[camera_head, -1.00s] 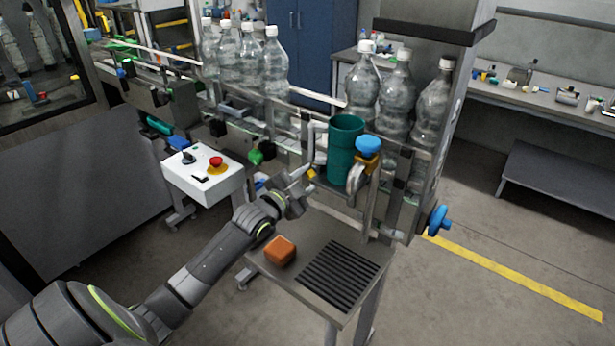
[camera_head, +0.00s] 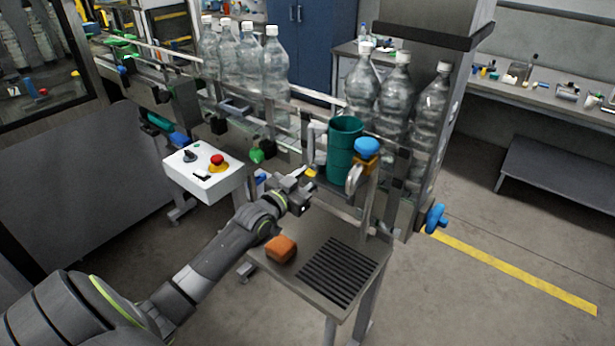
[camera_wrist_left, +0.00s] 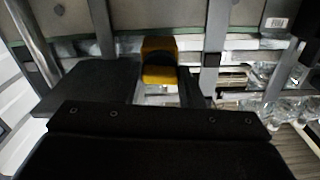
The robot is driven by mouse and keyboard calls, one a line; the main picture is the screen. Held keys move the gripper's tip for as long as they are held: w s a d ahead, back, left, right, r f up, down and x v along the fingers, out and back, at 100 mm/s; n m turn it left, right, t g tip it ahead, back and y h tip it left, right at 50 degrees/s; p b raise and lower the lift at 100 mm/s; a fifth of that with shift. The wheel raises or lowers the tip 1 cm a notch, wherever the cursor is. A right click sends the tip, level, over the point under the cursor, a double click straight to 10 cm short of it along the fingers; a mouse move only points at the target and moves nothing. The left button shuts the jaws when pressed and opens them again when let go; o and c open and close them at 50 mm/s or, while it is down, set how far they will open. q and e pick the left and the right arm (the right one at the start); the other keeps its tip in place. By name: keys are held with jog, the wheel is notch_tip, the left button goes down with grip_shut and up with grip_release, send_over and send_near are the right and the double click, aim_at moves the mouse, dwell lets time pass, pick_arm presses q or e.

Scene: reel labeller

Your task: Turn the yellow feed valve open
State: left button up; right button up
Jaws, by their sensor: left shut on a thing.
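The yellow feed valve (camera_head: 311,173) shows as a small yellow handle at the front of the conveyor frame, left of the green cup. My left gripper (camera_head: 306,178) is at this handle and shut on it. In the left wrist view the yellow handle (camera_wrist_left: 158,62) sits between the dark fingers of my left gripper (camera_wrist_left: 163,90), upright in the picture. Most of the valve body is hidden behind the gripper. My right gripper is in neither view.
A green cup (camera_head: 344,150) and a blue knob (camera_head: 367,147) on a yellow-orange block stand right of the gripper. Below is a small table (camera_head: 293,285) with an orange block (camera_head: 281,249) and a black grate (camera_head: 337,271). A white control box (camera_head: 203,174) is left. Bottles (camera_head: 275,65) line the conveyor.

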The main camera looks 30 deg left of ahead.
pick_arm(q)
jog(key=shift+f, duration=0.1)
dwell(0.4)
jog(key=o, duration=1)
jog(key=shift+s, duration=0.1)
jog(key=s+a+p, duration=0.1)
jog(key=s+p, duration=0.6)
jog(key=s, duration=1)
jog(key=shift+a, duration=0.2)
jog(key=shift+s, duration=0.15)
